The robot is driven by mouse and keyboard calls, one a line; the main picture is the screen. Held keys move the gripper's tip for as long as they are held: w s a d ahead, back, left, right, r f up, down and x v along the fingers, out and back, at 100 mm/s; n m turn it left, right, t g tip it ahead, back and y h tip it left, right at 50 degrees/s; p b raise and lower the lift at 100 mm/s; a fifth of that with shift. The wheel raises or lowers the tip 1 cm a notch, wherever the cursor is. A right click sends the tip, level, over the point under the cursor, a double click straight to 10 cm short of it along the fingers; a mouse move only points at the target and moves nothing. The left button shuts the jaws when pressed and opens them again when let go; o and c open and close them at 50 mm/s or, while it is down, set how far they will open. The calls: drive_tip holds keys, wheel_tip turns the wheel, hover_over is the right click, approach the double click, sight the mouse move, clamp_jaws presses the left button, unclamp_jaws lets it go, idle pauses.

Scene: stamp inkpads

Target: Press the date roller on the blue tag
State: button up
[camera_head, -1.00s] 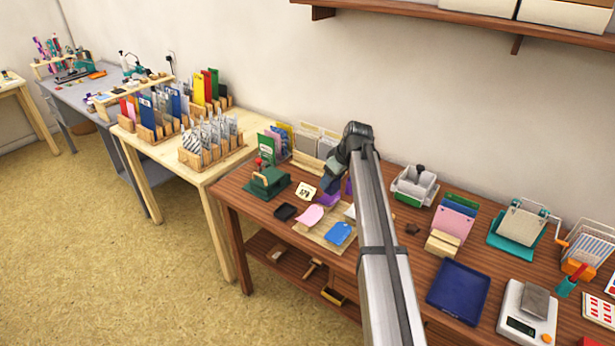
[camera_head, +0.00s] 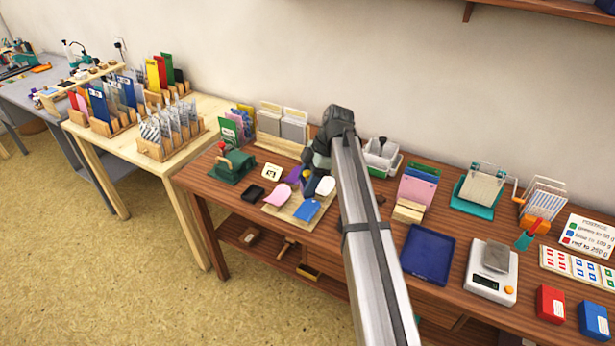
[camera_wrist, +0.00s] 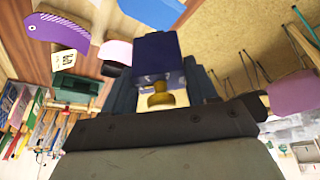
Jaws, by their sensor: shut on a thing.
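My gripper (camera_wrist: 162,92) is shut on the date roller (camera_wrist: 158,55), a dark blue block with a brass knob, in the wrist view. In the head view my gripper (camera_head: 311,182) hangs over the back part of a pale board, and the date roller is mostly hidden or too small to make out. The blue tag (camera_head: 307,210) lies flat on the front of the board (camera_head: 283,212), just in front of my gripper and apart from it. Part of the blue tag also shows at the top of the wrist view (camera_wrist: 152,10).
A pink tag (camera_head: 276,198), a white tag (camera_head: 325,186) and a purple piece (camera_head: 293,174) lie around my gripper. A black pad (camera_head: 251,192), a numbered card (camera_head: 271,172) and a green press (camera_head: 233,165) stand left. A blue tray (camera_head: 428,260) is right.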

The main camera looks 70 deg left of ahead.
hover_over(308, 210)
drive_tip(key=shift+f, duration=3)
drive_tip(key=shift+f, duration=0.55)
drive_tip(key=shift+r, duration=3.5)
